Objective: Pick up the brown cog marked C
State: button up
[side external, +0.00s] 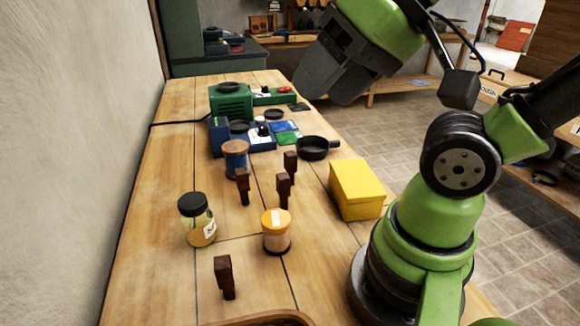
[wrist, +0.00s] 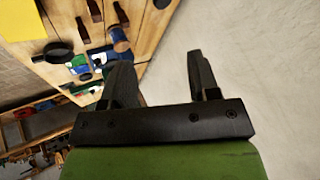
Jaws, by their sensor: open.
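Several dark brown upright pieces stand on the wooden table, and I cannot read a letter C on any of them. In the side view one brown piece (side external: 224,277) is at the front, one (side external: 243,186) is mid-table, and two more, a nearer one (side external: 283,190) and a farther one (side external: 291,162), stand to its right. None of them shows a clear cog shape. Some brown pieces (wrist: 82,29) also appear at the upper left of the wrist view. My gripper (side external: 318,82) is raised high above the table's far right side, apart from everything. In the wrist view my gripper (wrist: 158,72) is open and empty.
A yellow box (side external: 357,190), a black pan (side external: 314,148), a yellow-lidded jar (side external: 276,232), a black-lidded jar (side external: 198,222) and a brown-lidded blue jar (side external: 235,160) stand around the pieces. Green and blue items crowd the far end. A wall (side external: 80,150) borders the left.

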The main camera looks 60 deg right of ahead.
jog(key=w+d+m+g+h, duration=0.1)
jog(key=w+d+g, duration=0.1)
jog(key=w+d, duration=0.35)
jog(key=m+g+h, duration=0.1)
jog(key=m+g, duration=0.2)
jog(key=g, duration=0.2)
send_over(290, 153)
jog(key=f, duration=1.7)
jog(key=shift+s+a+f, duration=0.25)
jog(key=shift+s+f, duration=0.05)
jog(key=shift+f, duration=0.05)
notch_tip(290, 153, down, 4)
jog(key=shift+r, duration=0.2)
jog(key=f, duration=0.6)
jog(key=shift+w+d+f, duration=0.2)
jog(key=shift+w, duration=0.05)
grip_shut()
jog(key=shift+r, duration=0.15)
